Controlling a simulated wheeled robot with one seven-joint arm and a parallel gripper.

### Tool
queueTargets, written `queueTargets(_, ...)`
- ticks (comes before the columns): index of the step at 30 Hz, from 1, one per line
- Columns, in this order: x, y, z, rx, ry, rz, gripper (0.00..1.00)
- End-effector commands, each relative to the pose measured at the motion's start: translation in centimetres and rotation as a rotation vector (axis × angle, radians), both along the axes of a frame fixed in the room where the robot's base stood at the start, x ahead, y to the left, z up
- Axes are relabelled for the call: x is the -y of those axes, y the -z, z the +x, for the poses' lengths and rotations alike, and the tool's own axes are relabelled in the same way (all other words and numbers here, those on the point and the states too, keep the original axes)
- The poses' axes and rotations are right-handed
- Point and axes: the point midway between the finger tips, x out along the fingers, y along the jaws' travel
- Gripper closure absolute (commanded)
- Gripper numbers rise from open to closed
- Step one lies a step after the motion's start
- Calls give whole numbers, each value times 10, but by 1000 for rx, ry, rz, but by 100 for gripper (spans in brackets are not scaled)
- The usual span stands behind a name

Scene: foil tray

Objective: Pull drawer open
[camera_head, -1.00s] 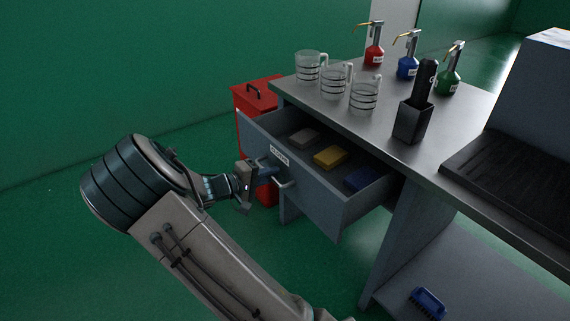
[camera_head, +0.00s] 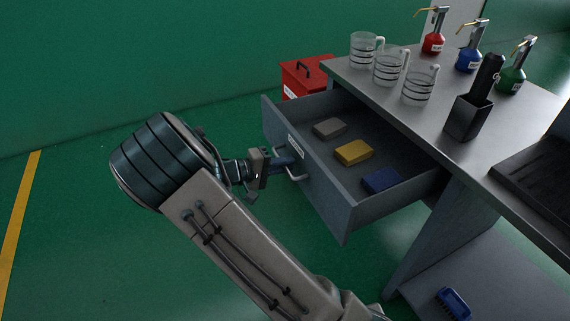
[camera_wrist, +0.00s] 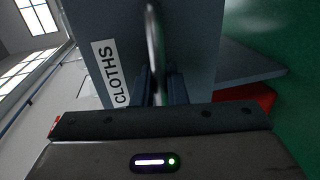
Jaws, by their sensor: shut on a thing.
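The grey drawer (camera_head: 325,196) under the metal-topped table stands well open. A grey, a yellow and a blue block-shaped cloth or sponge lie inside it. Its front carries a label that reads CLOTHS in the wrist view (camera_wrist: 110,75). The metal bar handle (camera_head: 292,172) is on the drawer front and also shows upright in the wrist view (camera_wrist: 154,45). My gripper (camera_head: 290,161) is at the handle, its fingers shut on the bar, one finger on each side in the wrist view (camera_wrist: 158,88). The fingertips are partly hidden.
The table top (camera_head: 400,110) holds several glass mugs, pump bottles and a black holder (camera_head: 469,117). A red bin (camera_head: 303,78) stands behind the drawer. A blue brush (camera_head: 453,303) lies on the lower shelf. The green floor left of my arm is clear.

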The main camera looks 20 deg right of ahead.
Motion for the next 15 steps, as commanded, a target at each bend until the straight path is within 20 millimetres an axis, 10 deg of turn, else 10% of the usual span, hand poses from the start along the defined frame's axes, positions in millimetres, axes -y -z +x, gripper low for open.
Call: queueTargets(15, -11, -3, -2, 1, -3, 0, 70)
